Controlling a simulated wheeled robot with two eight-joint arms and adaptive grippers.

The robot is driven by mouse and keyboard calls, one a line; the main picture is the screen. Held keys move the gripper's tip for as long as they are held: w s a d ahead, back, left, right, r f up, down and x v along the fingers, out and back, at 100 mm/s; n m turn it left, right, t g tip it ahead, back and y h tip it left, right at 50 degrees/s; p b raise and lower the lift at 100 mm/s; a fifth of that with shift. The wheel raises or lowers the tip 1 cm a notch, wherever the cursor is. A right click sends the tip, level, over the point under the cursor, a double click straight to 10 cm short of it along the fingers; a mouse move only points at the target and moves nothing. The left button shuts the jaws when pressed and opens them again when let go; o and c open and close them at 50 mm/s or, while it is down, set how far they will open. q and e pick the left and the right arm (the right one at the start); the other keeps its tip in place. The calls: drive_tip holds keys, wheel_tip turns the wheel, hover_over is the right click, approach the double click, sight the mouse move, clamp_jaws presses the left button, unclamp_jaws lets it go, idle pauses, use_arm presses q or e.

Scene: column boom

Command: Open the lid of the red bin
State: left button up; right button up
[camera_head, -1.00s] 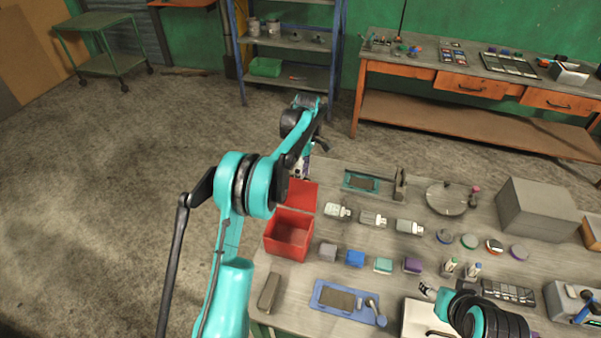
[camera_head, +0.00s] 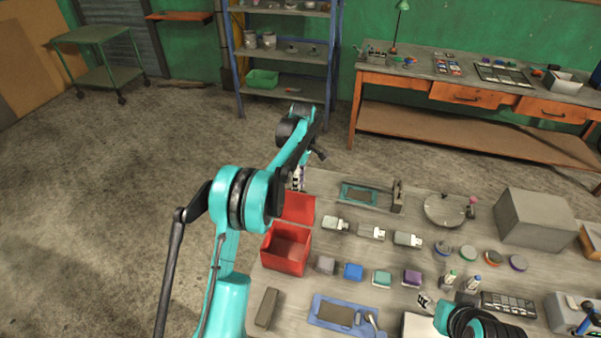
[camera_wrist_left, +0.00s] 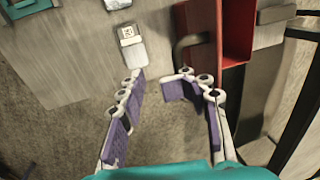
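The red bin (camera_head: 286,251) stands on the near left of the workbench, and I see into its empty-looking inside. Its red lid (camera_head: 298,208) is swung open at the bin's far side. My left gripper (camera_head: 298,178) is just beyond the lid, partly hidden by my arm. In the left wrist view the purple-padded fingers of the left gripper (camera_wrist_left: 163,84) are spread with nothing between them. The red bin (camera_wrist_left: 236,35) is at upper right there, with a dark curved handle (camera_wrist_left: 184,46) beside it, apart from the fingers. My right gripper (camera_head: 424,301) is small at lower right.
The workbench (camera_head: 335,265) carries several connectors, coloured blocks and discs. A blue tray (camera_head: 330,312) lies to the bin's lower right, and a grey bar (camera_head: 266,307) is in front of the bin. A grey box (camera_head: 535,218) stands at right. Open floor lies left.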

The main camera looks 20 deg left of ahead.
use_arm(q)
wheel_tip(320, 180, up, 11)
drive_tip(key=w, duration=0.1)
drive_tip(key=shift+w+d, duration=0.2)
drive_tip(key=shift+w, duration=0.15)
drive_tip(key=s+d+r+m+t+b, duration=0.1)
drive_tip(key=s+d+m+t+b, duration=0.15)
drive_tip(key=s+m, duration=0.4)
drive_tip(key=s+d+r+m+t+b, duration=0.1)
drive_tip(key=s+d+m+t+b, duration=0.2)
drive_tip(key=s, duration=0.7)
drive_tip(key=s+d+f+m+t+b, duration=0.1)
drive_tip(key=s+f+m+t+b, duration=0.3)
drive_tip(key=s+f+m, duration=0.5)
drive_tip(key=s+f+b, duration=0.1)
drive_tip(key=s+f, duration=0.5)
drive_tip(key=s, duration=0.1)
drive_tip(key=shift+s+d, duration=0.15)
drive_tip(key=shift+s, duration=0.05)
